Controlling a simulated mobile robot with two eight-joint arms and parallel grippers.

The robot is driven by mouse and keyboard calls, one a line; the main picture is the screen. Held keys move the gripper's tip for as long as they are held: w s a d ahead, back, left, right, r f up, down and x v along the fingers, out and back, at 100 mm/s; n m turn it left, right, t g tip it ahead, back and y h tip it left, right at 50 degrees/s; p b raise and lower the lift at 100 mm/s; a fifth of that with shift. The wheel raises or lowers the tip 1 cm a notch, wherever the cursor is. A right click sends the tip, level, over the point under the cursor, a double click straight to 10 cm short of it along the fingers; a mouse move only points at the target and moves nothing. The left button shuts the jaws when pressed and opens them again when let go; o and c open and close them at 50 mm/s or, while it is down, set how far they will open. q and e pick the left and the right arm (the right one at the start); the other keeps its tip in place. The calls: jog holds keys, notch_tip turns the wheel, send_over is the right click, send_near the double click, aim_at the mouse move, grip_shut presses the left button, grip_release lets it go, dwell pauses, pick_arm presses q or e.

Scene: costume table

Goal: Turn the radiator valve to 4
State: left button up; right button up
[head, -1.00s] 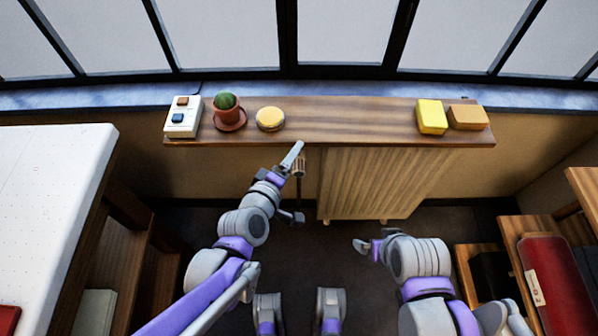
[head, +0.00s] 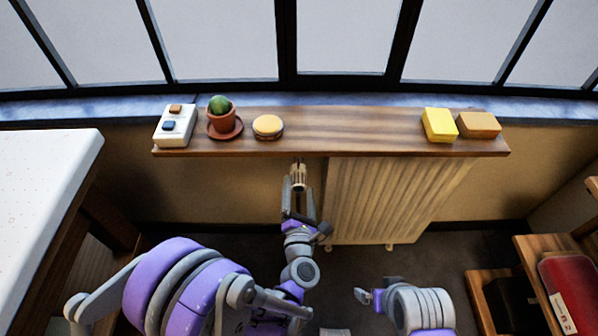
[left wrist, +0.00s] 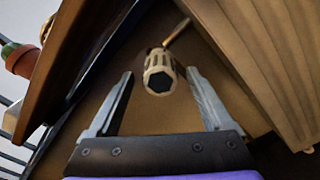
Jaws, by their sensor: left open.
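The radiator valve (head: 298,176) is a small ribbed, cream-coloured knob at the left side of the radiator (head: 385,200), below the wooden shelf. In the left wrist view the valve (left wrist: 159,72) has a dark hexagonal end facing the camera, and a brass pipe (left wrist: 177,33) runs behind it. No number can be read on it. My left gripper (head: 299,192) is open just in front of the valve; in the left wrist view its fingers (left wrist: 160,98) stand apart on either side, with the knob near the tips. My right gripper (head: 362,295) is low, away from the radiator; its jaws are unclear.
The wooden shelf (head: 345,130) above holds a white switch box (head: 175,126), a potted cactus (head: 221,117), a round yellow-topped tin (head: 268,127), a yellow block (head: 439,125) and a tan block (head: 478,125). A white table (head: 45,190) stands left, wooden shelving (head: 535,260) right.

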aim_at(299, 172)
pick_arm(q)
jog(key=w, duration=0.6)
jog(key=shift+w, duration=0.3)
grip_shut()
jog(key=shift+m, duration=0.4)
